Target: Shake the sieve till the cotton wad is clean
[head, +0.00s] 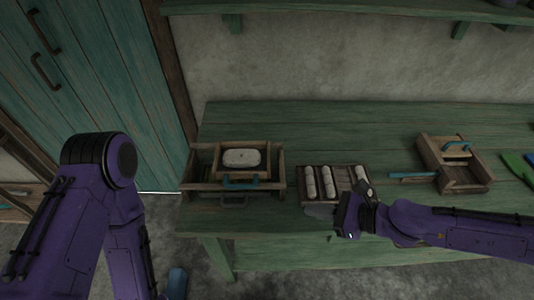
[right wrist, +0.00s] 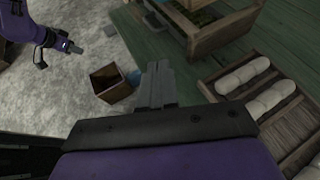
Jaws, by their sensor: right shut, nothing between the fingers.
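The sieve (head: 262,172) is a wooden frame with a blue handle at its front, sitting on a larger wooden box (head: 192,178) at the left of the bench. The pale cotton wad (head: 241,157) lies inside it; specks on it are too small to judge. My right gripper (head: 318,211) is shut and empty at the bench's front edge, in front of the roll tray and right of the sieve, apart from it. Its grey fingers also show in the right wrist view (right wrist: 157,84). My left gripper (right wrist: 70,47) shows small in the right wrist view, away from the sieve; its jaws are unclear.
A wooden tray (head: 347,171) of several white rolls lies right of the sieve. An open wooden box (head: 430,152) with blue-handled tools stands farther right. A small open box (right wrist: 111,84) is on the floor. Clear bench lies behind the tray.

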